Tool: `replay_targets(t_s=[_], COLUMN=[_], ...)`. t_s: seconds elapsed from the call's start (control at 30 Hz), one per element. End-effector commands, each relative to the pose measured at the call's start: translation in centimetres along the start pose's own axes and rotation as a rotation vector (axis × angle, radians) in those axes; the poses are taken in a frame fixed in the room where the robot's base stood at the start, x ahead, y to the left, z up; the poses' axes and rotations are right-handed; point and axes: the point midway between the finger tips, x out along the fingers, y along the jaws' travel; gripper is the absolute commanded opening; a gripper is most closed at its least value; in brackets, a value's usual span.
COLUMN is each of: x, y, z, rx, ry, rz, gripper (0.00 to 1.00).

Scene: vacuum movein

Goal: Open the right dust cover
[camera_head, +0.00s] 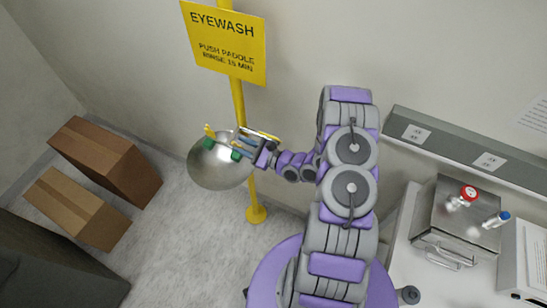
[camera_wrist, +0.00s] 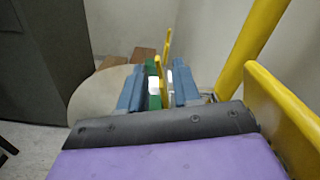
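The eyewash bowl (camera_head: 220,168) is a round silver bowl on a yellow post. Two small green dust covers show at it, a left one (camera_head: 208,145) and a right one (camera_head: 236,156). My gripper (camera_head: 243,145) is at the bowl's right side, by the right cover. In the wrist view, my gripper's two blue fingers (camera_wrist: 158,90) stand apart, with a green piece (camera_wrist: 153,72) between them, close to the left finger. A white piece is near the right finger. I cannot tell whether either finger touches the cover.
The yellow post (camera_head: 239,108) carries an EYEWASH sign (camera_head: 225,40). Cardboard boxes (camera_head: 110,160) stand on the floor at left. A counter at right holds a steel box (camera_head: 455,220) with red and blue knobs. Grey floor is clear below the bowl.

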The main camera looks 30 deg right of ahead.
Motion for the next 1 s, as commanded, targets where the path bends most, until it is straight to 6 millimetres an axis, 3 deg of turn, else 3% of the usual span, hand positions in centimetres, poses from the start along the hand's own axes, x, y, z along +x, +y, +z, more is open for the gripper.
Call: replay_targets(t_s=[0.7,1.0], x=[-11.3,-13.6], y=[-0.1,-0.1], z=[-0.3,-0.2], rx=[0.003,0.002], ry=[0.004,0.003], rz=[-0.004,-0.001], gripper=[0.32,0.32])
